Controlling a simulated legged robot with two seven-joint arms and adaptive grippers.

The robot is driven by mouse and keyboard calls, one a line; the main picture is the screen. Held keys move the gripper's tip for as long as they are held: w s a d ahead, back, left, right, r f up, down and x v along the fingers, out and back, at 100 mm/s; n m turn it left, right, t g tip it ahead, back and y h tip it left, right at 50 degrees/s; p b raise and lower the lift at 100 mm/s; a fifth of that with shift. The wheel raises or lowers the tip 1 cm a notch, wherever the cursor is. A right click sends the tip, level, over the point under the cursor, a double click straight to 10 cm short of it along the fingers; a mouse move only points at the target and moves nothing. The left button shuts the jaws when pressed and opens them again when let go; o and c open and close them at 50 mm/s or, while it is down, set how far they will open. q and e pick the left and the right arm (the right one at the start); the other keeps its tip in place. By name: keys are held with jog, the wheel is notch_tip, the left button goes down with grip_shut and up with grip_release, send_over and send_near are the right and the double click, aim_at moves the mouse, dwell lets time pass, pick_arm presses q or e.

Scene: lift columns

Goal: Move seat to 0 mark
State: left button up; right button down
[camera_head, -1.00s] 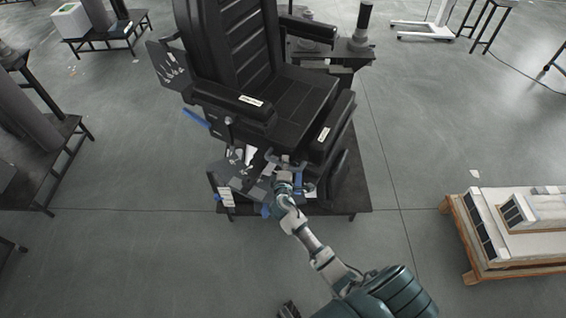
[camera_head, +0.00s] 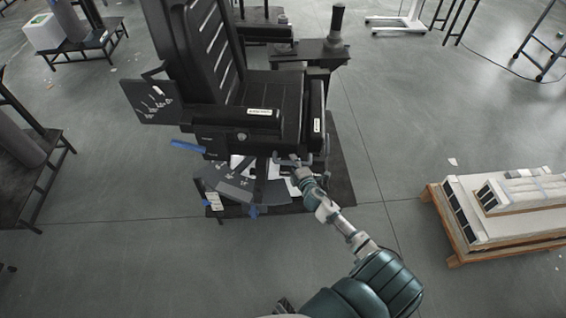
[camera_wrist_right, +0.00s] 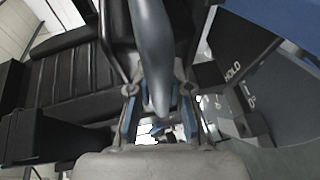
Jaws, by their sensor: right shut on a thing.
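The black seat (camera_head: 277,92) with a tall ribbed backrest (camera_head: 205,45) stands on a dark low platform (camera_head: 340,180). It also fills the left of the right wrist view (camera_wrist_right: 75,75). Dark angled panels with white marks (camera_head: 238,182) lie under its front side. My right gripper (camera_head: 298,168) is at the seat's lower front edge. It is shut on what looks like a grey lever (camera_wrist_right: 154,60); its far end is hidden. My left gripper is not clearly seen.
A wooden pallet with white panels (camera_head: 500,215) lies on the right. A low table with a white box (camera_head: 42,32) is at the upper left, another bench (camera_head: 30,160) at the left edge. A small stand with a dark post (camera_head: 335,25) is behind the seat. The floor in front is clear.

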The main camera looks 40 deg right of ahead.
aim_at(310, 161)
jog(key=shift+s+d+f+n+y, duration=0.2)
jog(key=shift+d+n+y, duration=0.15)
jog(key=shift+d, duration=0.55)
jog(key=shift+s+d+f+n+y, duration=0.1)
jog(key=shift+s+d+n+y, duration=0.25)
jog(key=shift+d, duration=0.5)
jog(key=shift+s+d+f+n+y, duration=0.1)
jog(key=shift+d+n+y, duration=0.1)
jog(key=shift+d+y, duration=0.5)
jog(key=shift+d, duration=0.2)
jog(key=c, duration=1.2)
grip_release()
jog(key=shift+o, duration=0.7)
jog(key=shift+s+r, duration=0.1)
jog(key=shift+r, duration=0.15)
jog(key=v, duration=1.2)
jog(key=shift+f, duration=0.35)
